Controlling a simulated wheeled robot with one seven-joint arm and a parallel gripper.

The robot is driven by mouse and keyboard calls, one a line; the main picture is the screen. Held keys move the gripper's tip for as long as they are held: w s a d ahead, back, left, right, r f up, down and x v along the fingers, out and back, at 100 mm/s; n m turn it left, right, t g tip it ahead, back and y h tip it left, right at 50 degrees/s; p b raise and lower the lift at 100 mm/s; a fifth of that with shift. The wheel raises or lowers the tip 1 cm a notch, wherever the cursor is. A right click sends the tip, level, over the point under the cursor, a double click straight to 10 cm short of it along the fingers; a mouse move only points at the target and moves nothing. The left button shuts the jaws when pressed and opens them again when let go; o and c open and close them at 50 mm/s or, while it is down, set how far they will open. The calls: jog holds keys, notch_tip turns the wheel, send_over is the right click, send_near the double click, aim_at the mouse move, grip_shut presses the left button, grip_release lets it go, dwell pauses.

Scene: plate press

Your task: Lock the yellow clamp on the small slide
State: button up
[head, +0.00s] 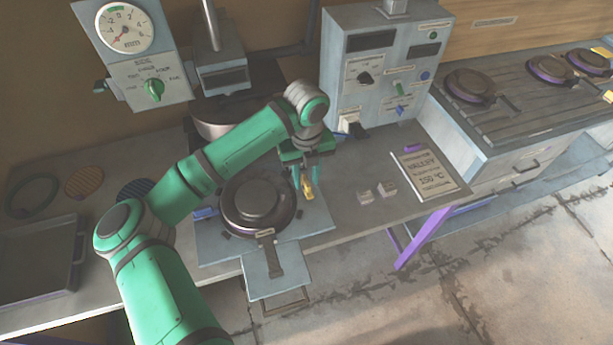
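The yellow clamp (308,189) stands at the upper right of the small slide (318,217), a grey-blue plate on the workbench. A round dark plate mould (258,203) sits on the slide, left of the clamp, with its flat handle toward the front. My gripper (307,178) comes down from above at the clamp, its teal fingers on either side of the clamp's upper part. The fingers look apart, but I cannot tell whether they touch the clamp. A blue clamp (205,212) shows at the slide's left edge.
The press (221,75) with its dial gauge (125,28) stands behind. A control box (376,75) is at the back right. Two small blocks (364,196) and a printed card (428,174) lie right of the slide. A dark tray (40,259) is at the left.

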jog(key=shift+c, duration=0.3)
grip_shut()
jog(key=shift+m, duration=0.4)
jog(key=m, duration=0.2)
jog(key=shift+m, duration=0.4)
jog(key=m, duration=0.3)
jog(key=shift+m, duration=0.3)
jog(key=m, duration=1)
jog(key=shift+m, duration=0.5)
